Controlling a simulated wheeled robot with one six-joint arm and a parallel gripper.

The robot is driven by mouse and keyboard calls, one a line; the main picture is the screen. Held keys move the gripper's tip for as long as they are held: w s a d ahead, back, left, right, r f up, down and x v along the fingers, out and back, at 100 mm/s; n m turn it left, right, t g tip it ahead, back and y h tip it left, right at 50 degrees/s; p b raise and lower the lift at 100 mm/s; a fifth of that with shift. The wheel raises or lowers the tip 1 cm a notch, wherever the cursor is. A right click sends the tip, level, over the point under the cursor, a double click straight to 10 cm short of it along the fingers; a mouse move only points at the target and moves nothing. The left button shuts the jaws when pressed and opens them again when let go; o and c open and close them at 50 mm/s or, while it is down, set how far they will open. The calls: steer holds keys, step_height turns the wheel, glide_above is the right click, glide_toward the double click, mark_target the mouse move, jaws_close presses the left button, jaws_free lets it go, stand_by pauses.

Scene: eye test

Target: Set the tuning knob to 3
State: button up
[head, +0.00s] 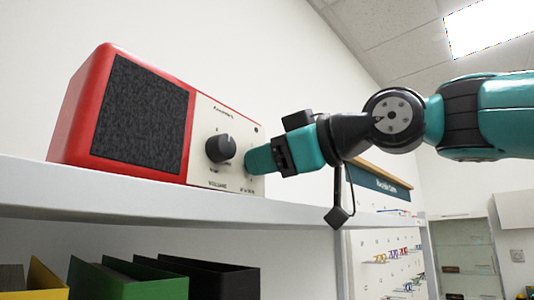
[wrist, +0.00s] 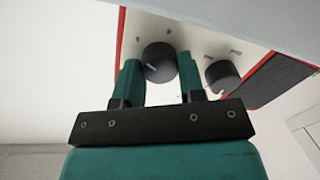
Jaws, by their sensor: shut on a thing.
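A red radio (head: 70,125) with a dark speaker grille and a cream front panel (head: 205,115) stands on a white shelf. The volume knob (head: 221,148) is dark and round, left of my gripper in the head view; it also shows at the right in the wrist view (wrist: 222,75). My gripper (head: 252,161) is at the panel's right part and hides the tuning knob there. In the wrist view my gripper (wrist: 158,72) has one finger on each side of the dark tuning knob (wrist: 158,60), shut on it. The knob's white pointer line points to the lower left.
The white shelf (head: 120,205) runs under the radio. Green, yellow and black file boxes (head: 125,280) stand below it. A pegboard (head: 385,255) with coloured items hangs at the right. The space above the radio is clear.

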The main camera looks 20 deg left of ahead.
steer(key=shift+f+m, duration=0.1)
steer(key=shift+m, duration=0.2)
stand_by(0.4)
steer(key=o, duration=0.9)
steer(key=shift+b+v, duration=2.35)
steer(key=shift+v, duration=6.4)
